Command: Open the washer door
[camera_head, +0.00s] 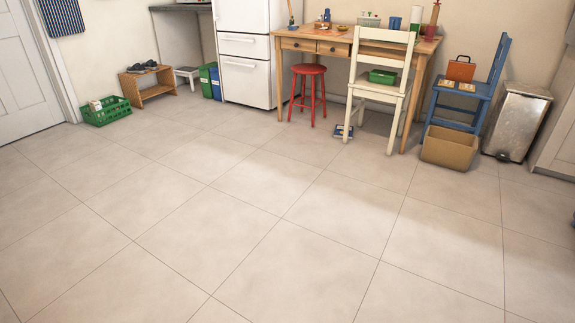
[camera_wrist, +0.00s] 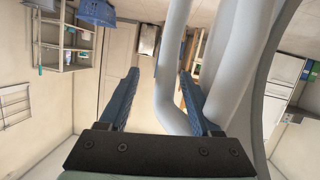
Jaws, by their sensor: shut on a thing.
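In the wrist view, my gripper (camera_wrist: 160,73) has two blue fingers around a smooth pale grey curved bar, which appears to be part of the washer door (camera_wrist: 172,95). The bar bends close in front of the gripper's dark base. A broad grey arc, seemingly the door's round rim, sweeps down the right of this view. How far the door stands from the washer cannot be told. The washer body is not recognisable in the wrist view. Neither the washer nor my gripper shows in the head view.
The head view shows wide clear tiled floor. At the back stand a white fridge (camera_head: 243,78), a red stool (camera_head: 308,70), a wooden table (camera_head: 300,31) and a cream chair (camera_head: 378,95). A cardboard box (camera_head: 450,149) and metal bin (camera_head: 518,120) are right; a green crate (camera_head: 107,115) is left.

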